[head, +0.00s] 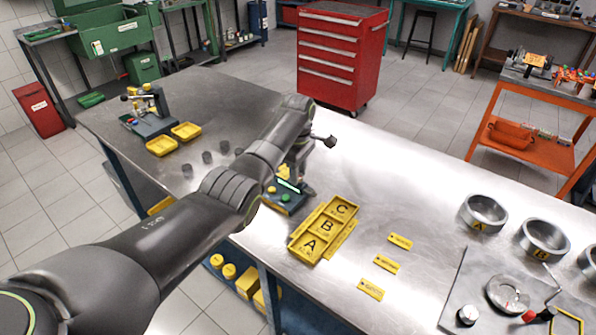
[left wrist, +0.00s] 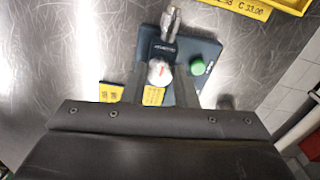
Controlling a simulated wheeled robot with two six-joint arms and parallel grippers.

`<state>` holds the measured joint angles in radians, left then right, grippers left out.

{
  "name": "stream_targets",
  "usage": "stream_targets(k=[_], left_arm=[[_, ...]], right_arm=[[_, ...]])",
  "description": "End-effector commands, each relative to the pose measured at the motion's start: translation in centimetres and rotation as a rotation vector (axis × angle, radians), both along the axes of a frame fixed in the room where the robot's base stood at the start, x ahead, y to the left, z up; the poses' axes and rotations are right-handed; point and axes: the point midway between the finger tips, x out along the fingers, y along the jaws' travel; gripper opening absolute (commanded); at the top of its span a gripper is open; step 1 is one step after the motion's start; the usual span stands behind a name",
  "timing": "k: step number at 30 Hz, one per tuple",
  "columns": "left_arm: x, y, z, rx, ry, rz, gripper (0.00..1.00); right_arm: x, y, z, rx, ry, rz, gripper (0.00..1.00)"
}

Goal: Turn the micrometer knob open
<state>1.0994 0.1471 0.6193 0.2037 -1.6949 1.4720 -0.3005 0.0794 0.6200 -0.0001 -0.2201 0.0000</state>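The micrometer (left wrist: 170,35) has a metal barrel and stands on a dark blue base (left wrist: 205,52) with a green button (left wrist: 197,68). Its pale round knob (left wrist: 158,72) with a red mark shows in the left wrist view. My left gripper (left wrist: 160,82) is open, with its fingers on either side of the knob and a visible gap to each. I cannot tell their height difference. In the head view the blue base (head: 288,203) shows below my left wrist, and my arm hides most of the micrometer. My right gripper is in neither view.
A yellow tray marked A, B, C (head: 325,230) lies right of the base, with several yellow tags (head: 386,264) beyond. Metal rings (head: 483,213) and a gauge plate stand at the right. Another instrument stand (head: 150,110) and yellow trays (head: 186,131) are at the far left.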

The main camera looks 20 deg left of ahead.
Motion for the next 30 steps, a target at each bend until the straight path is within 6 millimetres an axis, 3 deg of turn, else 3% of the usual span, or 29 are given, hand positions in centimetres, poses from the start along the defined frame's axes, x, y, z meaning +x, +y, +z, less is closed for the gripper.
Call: stream_targets(k=[5, 17, 30], left_arm=[[0.0, 0.0, 0.0, 0.000, 0.000, 0.000, 0.03], [0.0, 0.0, 0.3, 0.000, 0.001, -0.087, 0.03], [0.1, 0.0, 0.4, 0.000, 0.000, -0.459, 0.03]], right_arm=[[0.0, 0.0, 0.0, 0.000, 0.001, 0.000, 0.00], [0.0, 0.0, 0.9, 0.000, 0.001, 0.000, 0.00], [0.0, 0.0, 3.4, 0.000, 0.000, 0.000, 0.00]])
